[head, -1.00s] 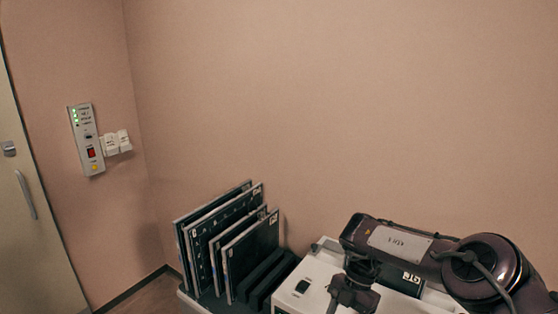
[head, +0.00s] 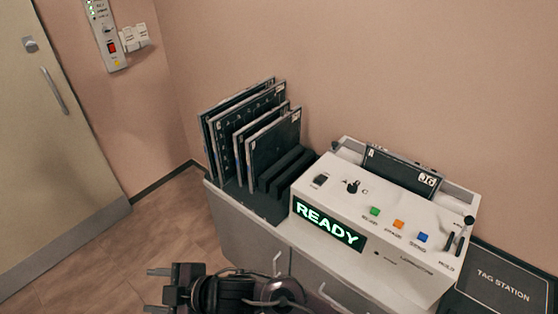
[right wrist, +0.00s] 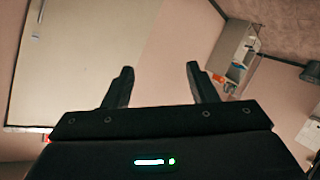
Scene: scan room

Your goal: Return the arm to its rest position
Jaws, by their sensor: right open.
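My right gripper (head: 157,290) is at the bottom left of the head view, low in front of the cabinet and pointing left. Its two fingers are apart with nothing between them. The right wrist view also shows the open, empty fingers (right wrist: 160,70), with a pale door behind them. The rest of my right arm runs along the bottom edge of the head view, partly cut off. My left gripper is in neither view.
A white console (head: 390,225) lit "READY" stands on a cabinet (head: 240,240), with a dark plate (head: 400,172) in its back. Several plates stand in a dark rack (head: 262,205) to its left. A "TAG STATION" mat (head: 500,290) lies right. Bare floor (head: 110,255) is at left.

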